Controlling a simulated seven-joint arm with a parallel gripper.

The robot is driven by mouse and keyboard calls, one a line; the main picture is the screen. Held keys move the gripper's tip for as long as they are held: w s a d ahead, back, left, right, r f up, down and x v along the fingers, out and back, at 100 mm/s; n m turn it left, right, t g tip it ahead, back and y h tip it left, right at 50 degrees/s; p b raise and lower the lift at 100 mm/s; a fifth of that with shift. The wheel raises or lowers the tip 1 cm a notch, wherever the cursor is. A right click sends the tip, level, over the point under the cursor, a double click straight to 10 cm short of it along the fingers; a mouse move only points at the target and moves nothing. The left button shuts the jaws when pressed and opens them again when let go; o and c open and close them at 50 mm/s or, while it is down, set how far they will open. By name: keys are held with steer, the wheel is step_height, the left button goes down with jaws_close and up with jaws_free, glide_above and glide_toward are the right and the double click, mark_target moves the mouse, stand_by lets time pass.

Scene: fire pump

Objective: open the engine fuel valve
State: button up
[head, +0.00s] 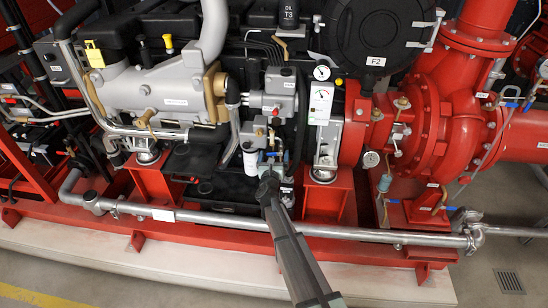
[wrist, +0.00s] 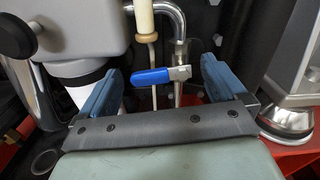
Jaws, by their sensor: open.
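A small valve with a blue lever handle (wrist: 152,76) shows in the wrist view, on a thin metal pipe. The lever lies roughly level, across the pipe, with its metal hub (wrist: 180,73) at the right end. No label naming it as the engine fuel valve is readable. My gripper (wrist: 158,88) is open, with one blue finger on each side of the lever and a gap to both. In the head view, my gripper (head: 272,165) is low at the engine's front, and it and my arm cover much of that area.
A white filter cylinder (head: 251,160) stands just left of my gripper. A grey metal mount (wrist: 296,60) is close to the right finger. A silver pipe (head: 240,219) crosses low along the red base frame (head: 325,200).

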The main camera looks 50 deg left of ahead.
steer(key=v, duration=1.3)
steer(key=shift+s+d, duration=0.25)
steer(key=shift+s, duration=0.05)
steer(key=shift+r, duration=0.15)
steer(key=x, duration=1.3)
steer(key=shift+r, duration=0.2)
steer(key=c, duration=1.1)
